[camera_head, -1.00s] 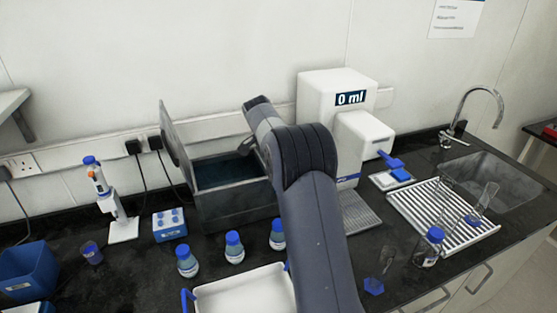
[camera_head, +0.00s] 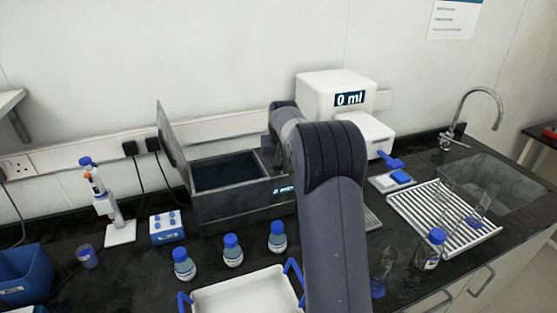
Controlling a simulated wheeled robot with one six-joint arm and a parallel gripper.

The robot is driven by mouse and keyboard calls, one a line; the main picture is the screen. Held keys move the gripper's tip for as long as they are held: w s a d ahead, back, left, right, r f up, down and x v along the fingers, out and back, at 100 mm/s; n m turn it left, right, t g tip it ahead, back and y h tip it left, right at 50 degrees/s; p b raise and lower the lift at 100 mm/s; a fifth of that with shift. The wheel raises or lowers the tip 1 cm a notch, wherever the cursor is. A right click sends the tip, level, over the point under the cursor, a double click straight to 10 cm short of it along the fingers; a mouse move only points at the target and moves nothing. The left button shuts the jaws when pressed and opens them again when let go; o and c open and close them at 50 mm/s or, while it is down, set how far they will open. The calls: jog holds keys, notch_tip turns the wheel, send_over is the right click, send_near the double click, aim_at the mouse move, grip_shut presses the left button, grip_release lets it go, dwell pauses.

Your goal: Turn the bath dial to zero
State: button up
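The bath (camera_head: 232,208) is a dark grey box with its lid (camera_head: 172,145) raised at the left and dark liquid inside. A small lit display (camera_head: 284,190) shows on the right of its front face; its text is too small to read. No dial can be made out, as my arm covers the area right of the display. My arm reaches up from the bottom of the picture and bends towards the bath's right end. My gripper is hidden behind my own arm, so its fingers do not show.
A white dispenser reading "0 ml" (camera_head: 335,92) stands behind my arm. Blue-capped bottles (camera_head: 233,250) and a white tray with blue handles (camera_head: 240,296) sit in front of the bath. A drying rack (camera_head: 445,222) and sink (camera_head: 493,180) are at the right.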

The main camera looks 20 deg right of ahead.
jog(key=shift+n+y, duration=0.5)
jog(key=shift+n, duration=0.7)
jog(key=o, duration=1)
jog(key=shift+c, duration=0.2)
jog(key=b+v, duration=0.2)
jog(key=v, duration=0.8)
jog(key=shift+s+r, duration=0.2)
jog(key=shift+r, duration=0.15)
jog(key=shift+d+f, duration=0.1)
